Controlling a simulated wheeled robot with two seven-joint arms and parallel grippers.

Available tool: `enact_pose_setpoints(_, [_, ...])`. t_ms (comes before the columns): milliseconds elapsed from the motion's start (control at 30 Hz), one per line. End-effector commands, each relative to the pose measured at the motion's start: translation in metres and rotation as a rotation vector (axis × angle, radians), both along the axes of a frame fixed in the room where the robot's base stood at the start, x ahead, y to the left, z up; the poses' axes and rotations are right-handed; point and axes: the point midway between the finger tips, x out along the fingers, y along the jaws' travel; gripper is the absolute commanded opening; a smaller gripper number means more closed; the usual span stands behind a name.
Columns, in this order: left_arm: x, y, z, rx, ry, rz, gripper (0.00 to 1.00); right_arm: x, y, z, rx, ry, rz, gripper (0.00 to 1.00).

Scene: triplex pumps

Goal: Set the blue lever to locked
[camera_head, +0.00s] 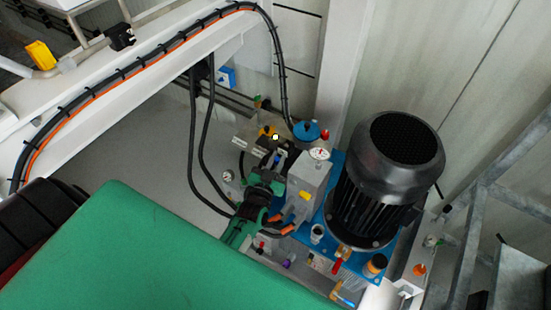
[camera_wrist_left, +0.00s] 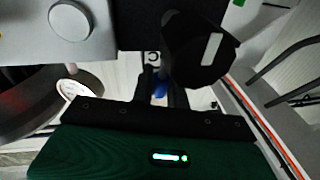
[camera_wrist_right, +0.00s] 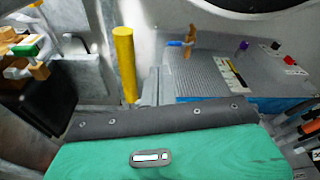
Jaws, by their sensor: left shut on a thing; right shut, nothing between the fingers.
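The blue lever shows as a small blue piece (camera_wrist_left: 159,90) between the fingers of my left gripper in the left wrist view. My left gripper (camera_wrist_left: 160,84) is shut on it, and the fingers hide most of the lever. In the head view my left gripper (camera_head: 277,167) reaches into the pump unit, left of the grey block, and a bit of blue shows by its tips. A white label with dark letters is partly hidden just beyond the fingertips. The lever's exact angle cannot be told. My right gripper (camera_wrist_right: 155,78) is shut and empty, beside a grey ribbed plate.
A large black motor (camera_head: 385,180) stands right of the grey block (camera_head: 309,185). A blue cap (camera_head: 306,131) and a gauge (camera_head: 319,154) are close by. Black hoses (camera_head: 197,140) hang at the left. A yellow post (camera_wrist_right: 125,65) stands left of my right fingers.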

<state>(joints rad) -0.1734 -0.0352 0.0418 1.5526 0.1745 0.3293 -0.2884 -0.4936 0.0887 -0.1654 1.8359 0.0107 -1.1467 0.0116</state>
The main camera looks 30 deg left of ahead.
Motion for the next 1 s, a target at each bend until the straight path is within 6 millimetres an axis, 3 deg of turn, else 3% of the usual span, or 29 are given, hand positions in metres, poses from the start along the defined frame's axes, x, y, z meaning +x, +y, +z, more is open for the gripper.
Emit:
enact_pose_setpoints(400, [-0.001, -0.001, -0.001, 0.007, 0.002, -0.001, 0.0, -0.001, -0.001, -0.002, -0.002, 0.004, 0.0, 0.0])
enact_pose_setpoints(433, [-0.001, -0.001, -0.001, 0.007, 0.002, -0.001, 0.2, -0.001, -0.001, -0.002, -0.002, 0.004, 0.0, 0.0])
enact_pose_setpoints(533, [0.0, -0.001, -0.001, 0.007, 0.002, 0.0, 0.37, -0.001, -0.001, -0.002, -0.001, 0.003, 0.0, 0.0])
enact_pose_setpoints(833, [-0.002, -0.001, -0.001, 0.007, 0.001, 0.0, 0.37, 0.0, -0.001, 0.0, -0.001, 0.0, 0.001, 0.0])
enact_pose_setpoints(1000, [-0.017, -0.003, -0.004, 0.007, 0.003, -0.001, 0.37, 0.0, 0.0, 0.0, -0.001, 0.0, 0.001, 0.0])
